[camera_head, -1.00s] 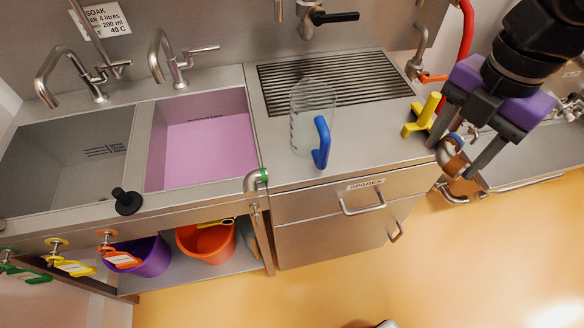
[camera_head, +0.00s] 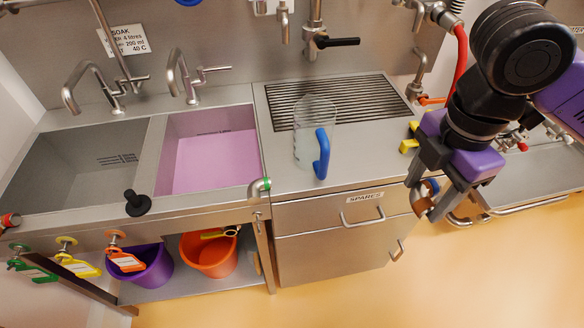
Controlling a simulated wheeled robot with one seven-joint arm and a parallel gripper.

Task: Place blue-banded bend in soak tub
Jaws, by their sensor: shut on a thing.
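My gripper (camera_head: 428,197) is shut on the blue-banded bend (camera_head: 422,205), a short copper-brown curved pipe with a blue band, partly hidden by the fingers. It hangs in front of the counter's right end, above the floor. Two tubs are set into the counter at left. The right tub (camera_head: 211,163) holds pink liquid. The left tub (camera_head: 75,170) is grey, with level marks on its wall. A sign reading SOAK (camera_head: 124,40) is on the wall behind them. My gripper is well to the right of both tubs.
A clear jug with a blue handle (camera_head: 321,155) stands on the counter between gripper and tubs. A green-banded bend (camera_head: 259,187) is at the pink tub's front right corner. A black plug (camera_head: 137,203) sits on the front rim. Faucets (camera_head: 186,75) rise behind the tubs.

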